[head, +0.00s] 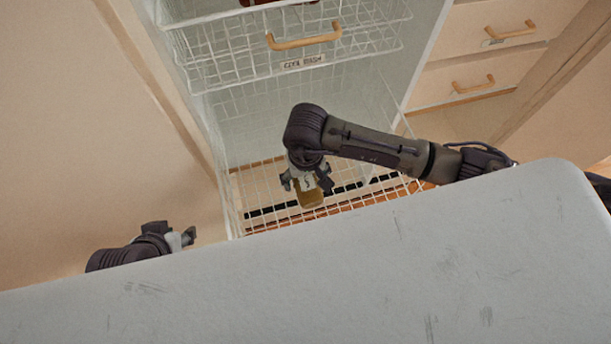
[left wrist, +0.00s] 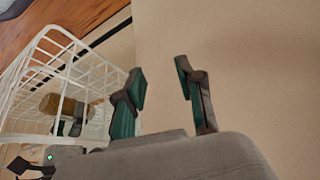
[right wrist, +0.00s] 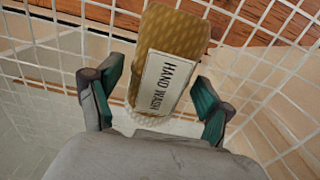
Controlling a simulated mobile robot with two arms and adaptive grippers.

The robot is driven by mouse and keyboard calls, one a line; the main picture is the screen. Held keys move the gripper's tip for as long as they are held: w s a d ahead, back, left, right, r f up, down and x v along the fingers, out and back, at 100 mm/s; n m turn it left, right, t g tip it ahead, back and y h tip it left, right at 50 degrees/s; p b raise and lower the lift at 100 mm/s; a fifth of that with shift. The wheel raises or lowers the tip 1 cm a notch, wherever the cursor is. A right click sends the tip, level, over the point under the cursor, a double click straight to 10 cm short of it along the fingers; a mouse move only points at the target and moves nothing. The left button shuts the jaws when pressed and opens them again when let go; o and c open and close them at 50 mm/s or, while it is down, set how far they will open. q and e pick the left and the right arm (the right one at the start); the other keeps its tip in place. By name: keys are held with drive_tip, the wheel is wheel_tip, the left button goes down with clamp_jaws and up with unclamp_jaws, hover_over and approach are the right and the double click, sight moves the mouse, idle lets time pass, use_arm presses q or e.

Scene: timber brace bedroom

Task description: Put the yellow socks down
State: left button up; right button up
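The yellow socks are a mustard bundle (head: 311,198) with a white band, which reads HAND WASH in the right wrist view (right wrist: 172,35). They are in the lower wire basket (head: 345,208); I cannot tell if they rest on its floor. My right gripper (head: 305,183) reaches down into the basket over them. In the right wrist view its fingers (right wrist: 158,97) stand apart on either side of the bundle's near end, with small gaps. The left wrist view also shows the bundle (left wrist: 60,104) behind the basket wires. My left gripper (head: 190,237) is open and empty, outside the basket to the left.
An upper wire basket (head: 240,60) with a wooden handle and a label hangs above and behind. Wooden drawers (head: 490,75) stand at the right. A pale wooden panel (head: 80,120) is at the left. A scuffed grey surface (head: 330,285) fills the foreground.

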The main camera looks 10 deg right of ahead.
idle(0.3)
wheel_tip(320, 180, up, 3)
drive_tip(key=shift+w+r+p, duration=0.1)
drive_tip(key=shift+w+p, duration=0.05)
drive_tip(key=shift+p, duration=0.45)
use_arm(q)
drive_tip(key=s, duration=0.1)
drive_tip(key=s+r+g+p, duration=0.1)
drive_tip(key=s+a+g, duration=0.1)
drive_tip(key=shift+s+r, duration=0.15)
drive_tip(key=shift+s, duration=0.1)
use_arm(e)
wheel_tip(320, 180, up, 9)
use_arm(q)
drive_tip(key=shift+p, duration=0.3)
use_arm(e)
drive_tip(key=shift+r, duration=0.1)
